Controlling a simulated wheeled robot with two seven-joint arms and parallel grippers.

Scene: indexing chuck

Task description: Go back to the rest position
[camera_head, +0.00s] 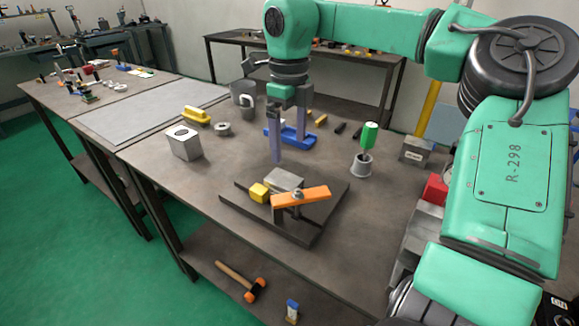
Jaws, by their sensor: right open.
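My right gripper (288,146) hangs over the table, its fingers pointing down and spread apart with nothing between them. It is above and behind a dark square base plate (240,205). On the plate are a grey metal block (284,180), a yellow block (259,193) and an orange bar (310,197) with a bolt on it. The bar lies across the front of the grey block and partly hides it. The right gripper looks clear of these parts. My left gripper is not in view.
A blue tray (298,138) lies behind the gripper. A green-handled tool stands in a grey cup (361,165) to the right. A grey box (184,143) and a yellow part (197,115) are at the left. A hammer (240,280) lies on the lower shelf.

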